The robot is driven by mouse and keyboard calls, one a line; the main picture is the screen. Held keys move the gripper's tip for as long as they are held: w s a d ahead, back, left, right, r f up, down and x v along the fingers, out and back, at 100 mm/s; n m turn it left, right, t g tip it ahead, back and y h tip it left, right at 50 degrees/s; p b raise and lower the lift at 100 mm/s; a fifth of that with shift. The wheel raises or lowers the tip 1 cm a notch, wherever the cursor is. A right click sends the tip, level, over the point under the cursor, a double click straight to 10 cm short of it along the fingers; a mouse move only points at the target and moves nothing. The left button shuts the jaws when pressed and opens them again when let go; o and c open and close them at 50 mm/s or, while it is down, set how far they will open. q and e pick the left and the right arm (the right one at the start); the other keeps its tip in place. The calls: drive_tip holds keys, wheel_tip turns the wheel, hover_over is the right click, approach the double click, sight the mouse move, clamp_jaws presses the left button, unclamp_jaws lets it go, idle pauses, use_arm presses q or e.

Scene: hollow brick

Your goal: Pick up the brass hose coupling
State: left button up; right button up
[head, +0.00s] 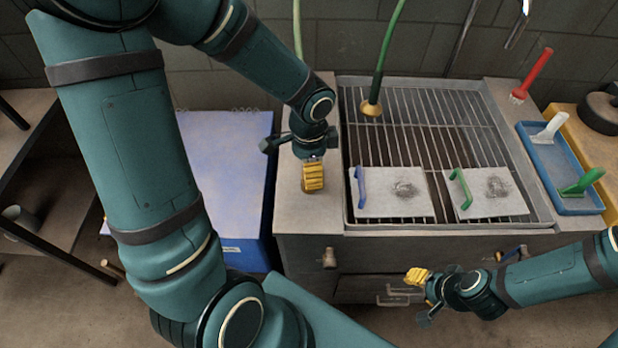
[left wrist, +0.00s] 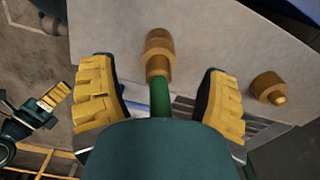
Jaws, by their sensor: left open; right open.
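A brass hose coupling (left wrist: 158,52) on the end of a green hose (left wrist: 160,96) shows in the left wrist view, over the grey counter surface. It lies between the two spread yellow fingers of my left gripper, with visible gaps on both sides. In the head view my left gripper (head: 313,177) is over the counter left of the grill, and it hides this coupling. A green hose (head: 297,25) runs down behind that arm. My right gripper (head: 420,290) is open and empty in front of the counter, low on the right.
Another green hose with a brass end (head: 371,108) reaches the wire grate (head: 435,120). Two plates with blue and green handles lie on the grate. A brass knob (head: 329,258) sticks out of the counter front. A blue box (head: 228,150) stands left; a blue tray (head: 562,165) is right.

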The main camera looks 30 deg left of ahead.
use_arm(q)
wheel_tip(320, 180, down, 4)
drive_tip(key=shift+f+b, duration=0.25)
drive_tip(key=shift+b, duration=0.4)
drive_tip(key=shift+s, duration=0.1)
clamp_jaws()
